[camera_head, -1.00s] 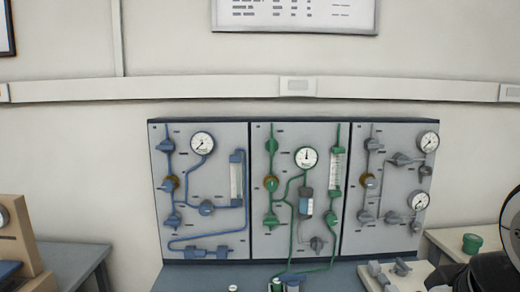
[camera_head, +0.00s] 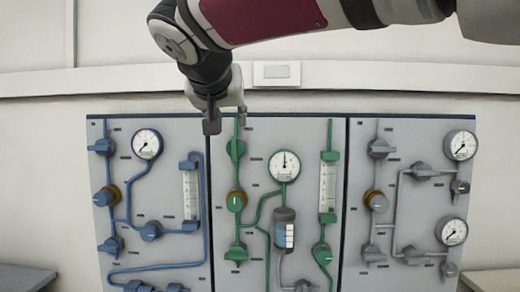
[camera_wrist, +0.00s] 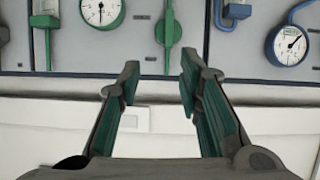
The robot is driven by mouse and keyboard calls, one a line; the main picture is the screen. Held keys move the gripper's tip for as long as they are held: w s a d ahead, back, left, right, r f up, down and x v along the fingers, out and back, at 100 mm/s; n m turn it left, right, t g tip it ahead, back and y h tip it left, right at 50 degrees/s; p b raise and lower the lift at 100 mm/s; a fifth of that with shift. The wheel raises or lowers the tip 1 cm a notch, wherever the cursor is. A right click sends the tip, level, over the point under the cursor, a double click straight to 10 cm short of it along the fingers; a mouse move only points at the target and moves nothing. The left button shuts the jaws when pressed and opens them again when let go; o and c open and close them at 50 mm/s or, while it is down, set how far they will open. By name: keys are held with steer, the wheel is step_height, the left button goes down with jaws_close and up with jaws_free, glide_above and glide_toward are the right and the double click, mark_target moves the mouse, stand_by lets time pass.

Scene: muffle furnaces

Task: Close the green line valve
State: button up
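The green line runs on the middle panel (camera_head: 262,222). In the head view its left pipe has an upper green valve handle (camera_head: 236,149), a green knob with a brass collar (camera_head: 237,200) and a lower green valve (camera_head: 236,253). Another green valve (camera_head: 322,253) sits below the green-framed flow tube (camera_head: 328,185). My gripper (camera_head: 226,118) is near the panel's top edge, above the upper green valve. In the upside-down wrist view, my gripper (camera_wrist: 157,82) is open and empty. The upper green valve (camera_wrist: 169,32) lies beyond its fingertips, apart from them.
A blue-line panel (camera_head: 165,262) is at left and a grey-line panel (camera_head: 408,210) at right, both with protruding valves and gauges. A green-line gauge (camera_head: 284,165) and a small cylinder (camera_head: 284,230) are beside the left green pipe. A wall rail (camera_head: 380,78) runs behind my arm.

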mark_target(235, 149)
steer(key=r+x, duration=0.1)
steer(key=x, duration=1.3)
steer(key=shift+w+a+r+t, duration=0.15)
steer(key=shift+w+a+t, duration=0.15)
steer(key=shift+w+a, duration=0.4)
steer(key=shift+s, duration=0.1)
steer(key=shift+c, duration=0.4)
jaws_close()
